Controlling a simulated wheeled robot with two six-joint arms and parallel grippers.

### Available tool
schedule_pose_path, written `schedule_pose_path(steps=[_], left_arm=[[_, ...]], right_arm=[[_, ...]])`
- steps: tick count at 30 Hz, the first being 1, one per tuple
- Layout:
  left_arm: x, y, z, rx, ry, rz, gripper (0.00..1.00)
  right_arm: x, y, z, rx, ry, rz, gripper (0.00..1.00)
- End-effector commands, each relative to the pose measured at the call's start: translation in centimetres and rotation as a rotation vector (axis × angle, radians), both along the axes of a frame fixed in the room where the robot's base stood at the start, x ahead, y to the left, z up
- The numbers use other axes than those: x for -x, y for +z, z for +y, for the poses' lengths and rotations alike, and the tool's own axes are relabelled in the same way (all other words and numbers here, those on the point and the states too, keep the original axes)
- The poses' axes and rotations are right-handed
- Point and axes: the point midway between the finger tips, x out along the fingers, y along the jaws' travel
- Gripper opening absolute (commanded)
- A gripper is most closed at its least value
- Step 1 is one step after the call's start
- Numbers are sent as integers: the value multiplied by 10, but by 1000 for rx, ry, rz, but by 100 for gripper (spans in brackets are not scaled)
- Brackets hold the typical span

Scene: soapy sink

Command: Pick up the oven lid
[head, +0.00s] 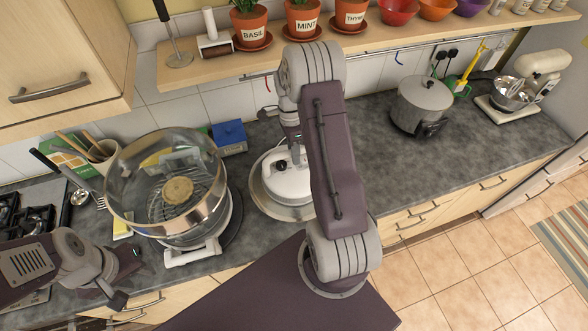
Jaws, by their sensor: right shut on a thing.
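The oven lid (284,185) is round and white with a pale rim and a small dark dial. It is on or just above the grey worktop in the middle; I cannot tell if it touches. My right gripper (296,152) is over the lid and shut on it; my arm hides part of both. The oven's large glass bowl (127,204), with a metal rim and a rack inside, stands on its white base (192,252) to the left. My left gripper (122,278) is open and empty at the lower left, in front of the bowl.
A blue box (229,137) stands behind, between bowl and lid. A hob (22,212) and a utensil pot (103,153) are at the left. A lidded pot (421,104) and a mixer (538,72) stand at the right. A shelf (215,68) with potted herbs hangs above.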

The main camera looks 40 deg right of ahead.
Motion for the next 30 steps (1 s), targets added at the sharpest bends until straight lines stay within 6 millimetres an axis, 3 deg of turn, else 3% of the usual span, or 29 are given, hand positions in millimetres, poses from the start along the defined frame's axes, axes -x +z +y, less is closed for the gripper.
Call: schedule_pose_path(steps=[7, 19, 30], left_arm=[[0, -2, 0, 0, 0, 0, 39], [0, -17, 0, 0, 0, 0, 39], [0, -34, 0, 0, 0, 0, 39]], right_arm=[[-1, 9, 0, 1, 0, -4, 0], [-1, 44, 0, 1, 0, -4, 0], [34, 65, -9, 3, -3, -3, 0]])
